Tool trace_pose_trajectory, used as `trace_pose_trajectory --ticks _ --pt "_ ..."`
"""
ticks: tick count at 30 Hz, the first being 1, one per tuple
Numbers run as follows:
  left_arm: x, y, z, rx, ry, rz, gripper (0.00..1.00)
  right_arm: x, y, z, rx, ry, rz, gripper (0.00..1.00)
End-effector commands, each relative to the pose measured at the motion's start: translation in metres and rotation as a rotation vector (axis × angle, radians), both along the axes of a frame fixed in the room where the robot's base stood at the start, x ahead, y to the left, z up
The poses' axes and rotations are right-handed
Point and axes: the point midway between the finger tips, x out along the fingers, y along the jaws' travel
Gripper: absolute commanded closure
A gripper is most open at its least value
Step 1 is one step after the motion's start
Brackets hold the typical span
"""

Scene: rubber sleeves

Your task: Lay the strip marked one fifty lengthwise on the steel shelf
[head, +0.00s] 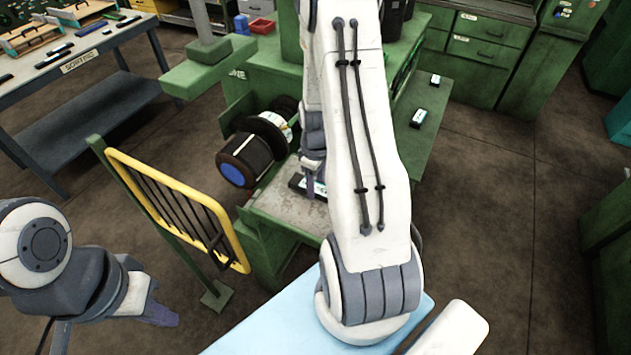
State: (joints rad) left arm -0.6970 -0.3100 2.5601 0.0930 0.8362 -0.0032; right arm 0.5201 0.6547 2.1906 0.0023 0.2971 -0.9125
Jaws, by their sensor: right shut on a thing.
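The steel shelf (278,207) is the worn grey surface low on the front of the green machine. A dark strip with a pale label (297,183) is at the shelf, partly hidden by my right arm. Its marking is too small to read, and I cannot tell whether it touches the shelf. My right gripper (312,188) points down over the shelf, shut on this strip; my arm hides much of the grip. My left gripper (160,314) is low at the left, away from the shelf, with its fingertips too unclear to judge.
A yellow barred guard (180,208) stands left of the shelf. A dark roller with a blue end (240,160) juts out above the shelf's left side. Two small labelled pieces (418,118) lie on the green top at right. A sorting table (78,65) holds several strips.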

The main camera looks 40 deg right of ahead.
Motion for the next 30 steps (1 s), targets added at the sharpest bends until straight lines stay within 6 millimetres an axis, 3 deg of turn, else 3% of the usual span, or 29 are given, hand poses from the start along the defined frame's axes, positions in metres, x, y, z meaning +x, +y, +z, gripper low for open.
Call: trace_pose_trajectory --ticks 3,30 --pt "0.0 0.0 -0.007 0.0 0.0 0.001 1.0 0.001 0.0 -0.008 0.0 0.0 0.001 1.0" --pt "0.0 0.0 -0.014 0.0 0.0 0.001 1.0 0.001 0.001 -0.017 -0.001 -0.001 0.002 1.0"
